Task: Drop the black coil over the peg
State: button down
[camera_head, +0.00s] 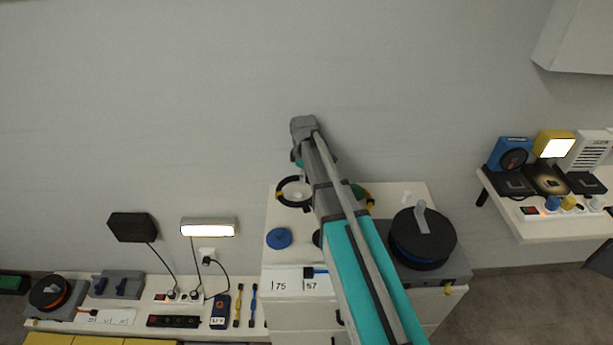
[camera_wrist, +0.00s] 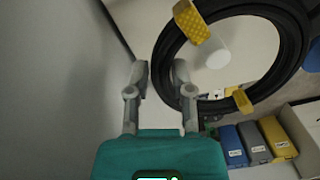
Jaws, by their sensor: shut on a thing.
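The black coil (camera_wrist: 293,40) is a thick ring with yellow bands, large in the wrist view. My gripper (camera_wrist: 161,78) is shut on the coil's near left side, with the ring passing between its fingertips. A white round-topped peg (camera_wrist: 212,56) shows through the coil's opening, left of its centre. I cannot tell whether the coil is above the peg's top or around it. In the head view the coil (camera_head: 281,198) is over the back left of the white cabinet, partly behind my arm; the fingers are hardly visible there.
A blue coil (camera_head: 279,238) lies in front on the cabinet top (camera_head: 272,215). A green and yellow coil (camera_head: 364,194) is partly hidden behind my arm. A large black reel (camera_head: 423,238) stands at right. The wall is close behind. Blue, grey and yellow bins (camera_wrist: 278,138) show below.

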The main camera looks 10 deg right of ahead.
aim_at(304, 191)
jog(key=shift+f+b, duration=2.25)
jog(key=shift+f, duration=0.1)
jog(key=shift+c, duration=2.1)
grip_release()
